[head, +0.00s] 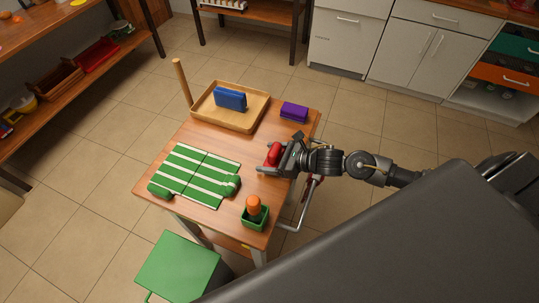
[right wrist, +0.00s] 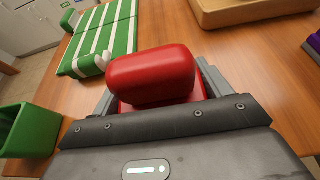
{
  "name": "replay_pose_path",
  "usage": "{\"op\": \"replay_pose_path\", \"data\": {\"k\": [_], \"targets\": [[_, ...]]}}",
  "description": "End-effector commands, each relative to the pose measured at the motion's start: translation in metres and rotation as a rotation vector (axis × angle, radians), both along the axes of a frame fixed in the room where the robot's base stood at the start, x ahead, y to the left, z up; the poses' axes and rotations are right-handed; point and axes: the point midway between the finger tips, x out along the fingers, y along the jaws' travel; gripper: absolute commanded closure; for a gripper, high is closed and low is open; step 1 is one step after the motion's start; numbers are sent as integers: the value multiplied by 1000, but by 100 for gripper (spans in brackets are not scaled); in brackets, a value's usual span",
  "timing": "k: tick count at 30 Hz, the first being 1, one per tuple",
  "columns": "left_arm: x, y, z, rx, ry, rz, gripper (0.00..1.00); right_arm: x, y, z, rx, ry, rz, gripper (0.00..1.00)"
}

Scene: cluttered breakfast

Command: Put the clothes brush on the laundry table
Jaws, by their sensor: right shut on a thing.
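My right gripper (head: 270,160) is shut on a red rounded block (head: 274,153), which I take to be the clothes brush. In the right wrist view the red brush (right wrist: 152,75) sits between the fingers, with a wider red part below its rounded top. The gripper is over the right side of the wooden table (head: 178,139), which I take to be the laundry table. I cannot tell whether the brush touches the tabletop. My left gripper is not in view.
A green-and-white striped cloth (head: 197,174) lies left of the gripper. A green pot (head: 254,218) with an orange-topped thing stands at the front. A wooden tray (head: 255,116) holds a blue block (head: 230,98). A purple block (head: 294,112) lies behind the gripper. Bare tabletop shows between the tray and cloth.

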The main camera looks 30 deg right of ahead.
Motion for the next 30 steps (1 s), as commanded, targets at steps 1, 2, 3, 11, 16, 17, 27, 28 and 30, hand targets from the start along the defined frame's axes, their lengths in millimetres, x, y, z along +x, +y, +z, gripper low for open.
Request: {"op": "replay_pose_path", "data": {"k": [1, 2, 3, 11, 16, 17, 27, 28, 30], "targets": [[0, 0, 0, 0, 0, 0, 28, 0, 0, 0, 1, -1, 0, 47], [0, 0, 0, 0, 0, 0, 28, 0, 0, 0, 0, -1, 0, 47], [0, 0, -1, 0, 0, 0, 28, 0, 0, 0, 0, -1, 0, 47], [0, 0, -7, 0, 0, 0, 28, 0, 0, -6, -1, -1, 0, 47], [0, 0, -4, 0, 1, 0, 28, 0, 0, -4, 0, 0, 0, 1], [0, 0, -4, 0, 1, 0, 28, 0, 0, -4, 0, 0, 0, 1], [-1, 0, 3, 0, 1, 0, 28, 0, 0, 3, 0, 0, 0, 1], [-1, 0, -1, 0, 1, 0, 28, -3, -2, 1, -2, 1, 0, 1], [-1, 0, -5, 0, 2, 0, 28, -10, -10, 2, -3, 1, -1, 1]]}}
